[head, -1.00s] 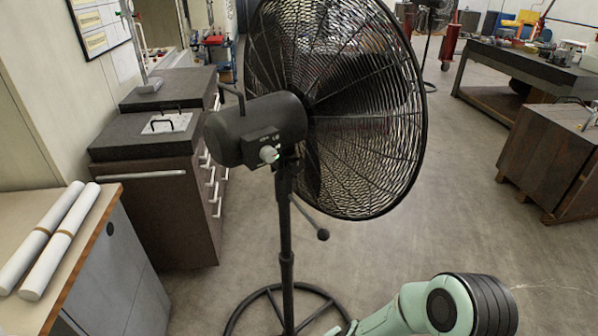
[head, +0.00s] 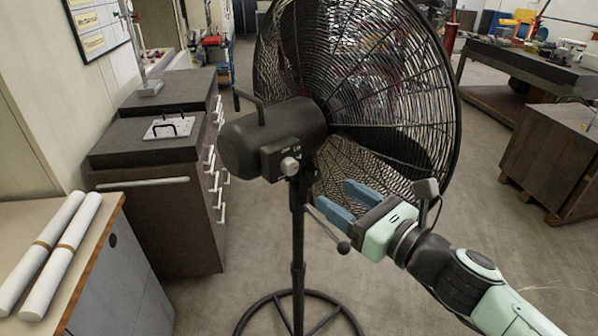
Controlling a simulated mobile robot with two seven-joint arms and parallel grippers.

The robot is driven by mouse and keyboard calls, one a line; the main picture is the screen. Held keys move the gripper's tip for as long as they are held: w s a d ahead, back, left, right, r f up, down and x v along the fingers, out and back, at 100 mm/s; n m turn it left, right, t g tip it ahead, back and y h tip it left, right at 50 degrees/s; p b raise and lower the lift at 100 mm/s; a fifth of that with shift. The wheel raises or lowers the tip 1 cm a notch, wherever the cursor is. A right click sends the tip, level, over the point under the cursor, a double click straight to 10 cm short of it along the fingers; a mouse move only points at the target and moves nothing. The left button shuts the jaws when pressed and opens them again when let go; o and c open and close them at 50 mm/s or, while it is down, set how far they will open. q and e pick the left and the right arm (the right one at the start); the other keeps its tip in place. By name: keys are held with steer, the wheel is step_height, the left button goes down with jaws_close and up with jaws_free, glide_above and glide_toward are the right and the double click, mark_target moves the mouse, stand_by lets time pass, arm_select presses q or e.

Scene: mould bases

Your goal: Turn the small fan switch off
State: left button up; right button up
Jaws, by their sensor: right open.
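A black pedestal fan (head: 355,90) stands in the middle of the head view, its round cage facing away from me to the right. On the back of its motor housing (head: 265,138) is a small control box with a light grey round switch knob (head: 290,166). The knob's exact setting is too small to read. My right gripper (head: 336,197) has two blue fingers, spread apart and empty. It is to the right of and below the knob, in front of the lower cage, and not touching the knob. My left gripper is out of view.
Left are a dark drawer cabinet (head: 150,225) and a bench with two white rolls (head: 55,265). Open floor (head: 420,300) lies right of the fan.

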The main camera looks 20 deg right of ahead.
mark_target(293, 168)
steer(key=x, duration=1.1)
steer(key=shift+w+a+f+b, duration=0.1)
steer(key=shift+w+a+b, duration=0.05)
steer(key=shift+b, duration=0.2)
steer(key=c, duration=1)
